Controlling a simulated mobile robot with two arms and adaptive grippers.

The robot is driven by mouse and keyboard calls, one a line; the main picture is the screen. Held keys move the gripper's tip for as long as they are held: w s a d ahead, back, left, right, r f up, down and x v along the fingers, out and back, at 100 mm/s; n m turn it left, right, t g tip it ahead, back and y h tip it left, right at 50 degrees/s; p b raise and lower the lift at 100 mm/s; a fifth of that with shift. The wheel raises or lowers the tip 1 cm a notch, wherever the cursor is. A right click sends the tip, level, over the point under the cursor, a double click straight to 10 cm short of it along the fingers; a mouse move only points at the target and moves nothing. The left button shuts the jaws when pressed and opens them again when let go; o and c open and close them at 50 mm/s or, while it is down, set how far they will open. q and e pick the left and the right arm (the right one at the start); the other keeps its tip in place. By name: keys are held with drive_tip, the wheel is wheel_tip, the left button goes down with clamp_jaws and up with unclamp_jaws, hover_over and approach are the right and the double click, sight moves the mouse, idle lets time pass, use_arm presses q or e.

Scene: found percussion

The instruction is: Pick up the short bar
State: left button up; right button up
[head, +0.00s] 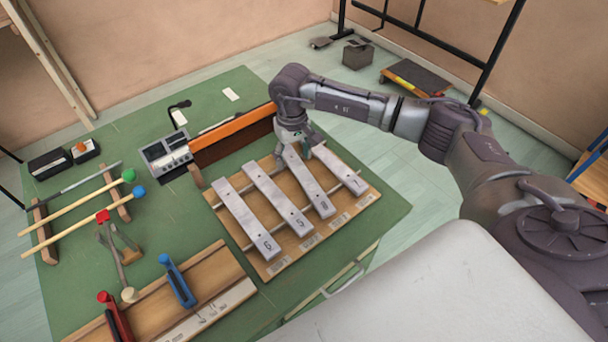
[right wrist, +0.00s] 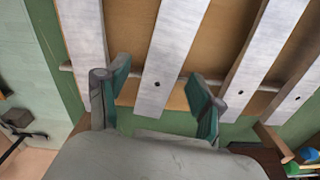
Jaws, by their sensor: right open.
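Several pale metal bars lie side by side on a wooden frame in the head view. The rightmost bar (head: 341,170) looks the shortest; it is at the left in the right wrist view (right wrist: 84,45). Beside it lies another numbered bar (head: 312,187). My right gripper (head: 297,143) is open over the far end of that neighbouring bar. In the right wrist view, my right gripper's fingers (right wrist: 157,78) stand on either side of this bar (right wrist: 170,50), with visible gaps and nothing held. My left gripper is not in view.
The wooden frame (head: 270,268) stands on a green table (head: 240,85). An orange-edged board (head: 225,136) and a grey device (head: 165,153) are behind and left. Mallets (head: 75,212) lie at the left. A board with red and blue clamps (head: 228,262) is in front.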

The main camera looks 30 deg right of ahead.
clamp_jaws()
idle(0.3)
